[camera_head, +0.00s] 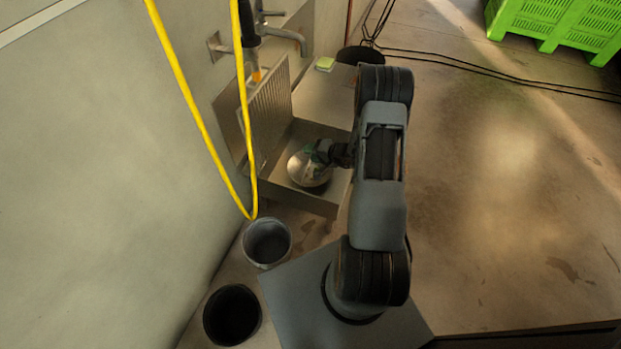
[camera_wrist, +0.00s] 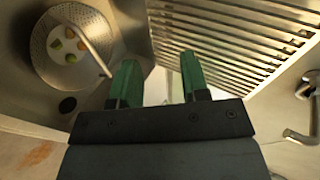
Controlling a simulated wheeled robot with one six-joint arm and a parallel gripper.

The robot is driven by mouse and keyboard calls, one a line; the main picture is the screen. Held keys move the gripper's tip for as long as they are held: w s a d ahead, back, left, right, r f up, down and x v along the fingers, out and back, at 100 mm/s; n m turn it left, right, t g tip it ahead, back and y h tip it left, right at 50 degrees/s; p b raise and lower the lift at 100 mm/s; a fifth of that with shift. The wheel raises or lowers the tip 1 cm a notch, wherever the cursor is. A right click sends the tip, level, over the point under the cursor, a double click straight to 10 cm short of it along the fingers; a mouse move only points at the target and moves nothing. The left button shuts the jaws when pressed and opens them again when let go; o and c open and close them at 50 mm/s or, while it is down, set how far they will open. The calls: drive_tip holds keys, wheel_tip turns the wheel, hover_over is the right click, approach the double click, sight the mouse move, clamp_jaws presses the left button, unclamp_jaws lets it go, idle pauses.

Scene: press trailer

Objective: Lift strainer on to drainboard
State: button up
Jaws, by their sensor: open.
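The strainer (camera_head: 307,170) is a round metal bowl lying in the steel sink basin (camera_head: 280,180). In the wrist view the strainer (camera_wrist: 47,62) is perforated and holds several small green, white and orange bits. Its handle (camera_wrist: 97,56) points toward my gripper's left finger and ends beside it. My gripper (camera_wrist: 158,75) is open, with green fingers apart and nothing seen held between them. In the head view my gripper (camera_head: 321,151) is above the strainer and hides part of it. A flat steel surface (camera_head: 325,97), likely the drainboard, lies behind the basin.
A slatted metal grate (camera_head: 267,115) stands upright on the wall side; it fills the wrist view's upper right (camera_wrist: 235,40). A sponge (camera_head: 325,64) lies on the steel surface's far edge. A yellow hose (camera_head: 180,80) hangs at left. Two buckets (camera_head: 267,242) (camera_head: 231,314) stand below.

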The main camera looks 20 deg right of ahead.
sight(308, 165)
drive_tip(key=s+d+f+m+t+h+b, duration=0.1)
drive_tip(key=d+f+h, duration=0.15)
drive_tip(key=f, duration=0.35)
drive_tip(key=s+d+f+m+h+b, duration=0.1)
drive_tip(key=d+f+b, duration=0.15)
drive_tip(key=f, duration=0.45)
drive_tip(key=shift+m, duration=0.3)
drive_tip(key=b+x, duration=0.1)
drive_tip(key=x, duration=0.3)
drive_tip(key=b+x, duration=0.1)
drive_tip(key=x, duration=0.4)
drive_tip(key=b+x, duration=0.2)
drive_tip(key=x, duration=0.2)
drive_tip(key=shift+w+d+f, duration=0.1)
drive_tip(key=shift+w+d, duration=0.1)
drive_tip(key=shift+w, duration=0.2)
clamp_jaws()
